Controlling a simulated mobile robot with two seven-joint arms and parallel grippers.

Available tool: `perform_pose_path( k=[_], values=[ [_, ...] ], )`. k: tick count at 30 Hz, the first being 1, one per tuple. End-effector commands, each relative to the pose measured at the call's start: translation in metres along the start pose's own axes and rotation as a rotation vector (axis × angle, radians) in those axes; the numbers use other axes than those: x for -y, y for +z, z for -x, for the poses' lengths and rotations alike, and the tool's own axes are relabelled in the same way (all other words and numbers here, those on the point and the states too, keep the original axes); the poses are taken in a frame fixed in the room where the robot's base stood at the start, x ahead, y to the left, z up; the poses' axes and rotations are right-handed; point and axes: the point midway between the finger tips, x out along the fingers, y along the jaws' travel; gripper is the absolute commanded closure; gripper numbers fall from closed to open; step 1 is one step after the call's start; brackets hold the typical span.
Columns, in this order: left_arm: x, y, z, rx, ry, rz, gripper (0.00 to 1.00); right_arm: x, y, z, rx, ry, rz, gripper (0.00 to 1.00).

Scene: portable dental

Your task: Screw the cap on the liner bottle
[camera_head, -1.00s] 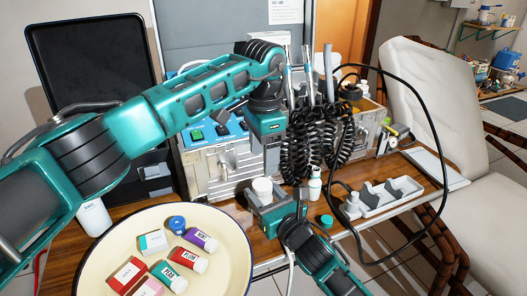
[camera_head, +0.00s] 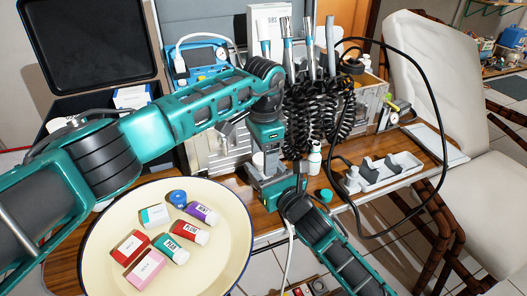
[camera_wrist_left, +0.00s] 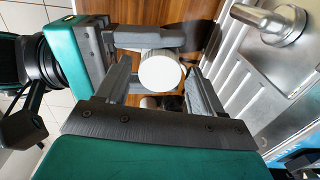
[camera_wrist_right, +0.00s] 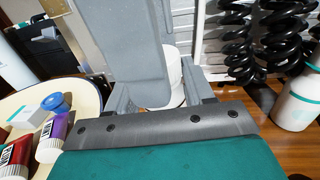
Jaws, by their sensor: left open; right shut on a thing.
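A white cylindrical bottle (camera_head: 258,158) stands upright in my right gripper (camera_head: 268,190), which is shut on it. My left gripper (camera_head: 265,150) points down over the bottle from above, open, with its fingers on either side of the bottle's top. In the left wrist view the round white top (camera_wrist_left: 161,72) shows between the open fingers; I cannot tell whether they touch it, or how the cap sits on the bottle. In the right wrist view part of the white side (camera_wrist_right: 172,75) shows behind a grey part of the left gripper, which hides the rest.
A cream round tray (camera_head: 105,265) with several small boxes and tubes is at front left. A white bottle (camera_head: 314,160) and a teal cap (camera_head: 326,195) stand right of the grippers. Black coiled hoses (camera_head: 310,115), a white holder (camera_head: 385,175) and a loose black cable are close by.

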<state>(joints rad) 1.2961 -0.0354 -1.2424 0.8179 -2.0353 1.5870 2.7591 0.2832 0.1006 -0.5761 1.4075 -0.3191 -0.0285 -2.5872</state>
Motion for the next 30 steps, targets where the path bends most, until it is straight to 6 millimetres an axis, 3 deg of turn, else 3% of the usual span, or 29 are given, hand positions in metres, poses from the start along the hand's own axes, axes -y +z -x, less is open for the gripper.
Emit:
perform_pose_path(
  k=[2, 18, 19, 26, 30],
  values=[
    [-0.0001, -0.0001, 0.0001, 0.0, 0.0, 0.0, 0.38, -0.0001, 0.0007, -0.0001, 0.001, 0.0, 0.0, 1.0],
    [0.0001, 0.0, 0.0004, -0.001, 0.0, 0.001, 0.9, -0.0001, 0.0006, -0.0001, 0.001, 0.0, 0.0, 1.0],
    [0.0002, 0.0, 0.0005, -0.001, 0.0, 0.001, 0.52, -0.0001, 0.0006, -0.0001, 0.001, 0.0, 0.0, 1.0],
    [0.0002, 0.0, 0.0005, -0.001, 0.0, 0.001, 0.3, -0.0001, 0.0005, -0.0001, 0.001, 0.0, 0.0, 1.0],
    [0.0001, 0.0001, 0.0004, 0.0, 0.0, 0.001, 0.28, -0.0001, 0.0005, -0.0001, 0.001, 0.0, 0.0, 1.0]
  ],
)
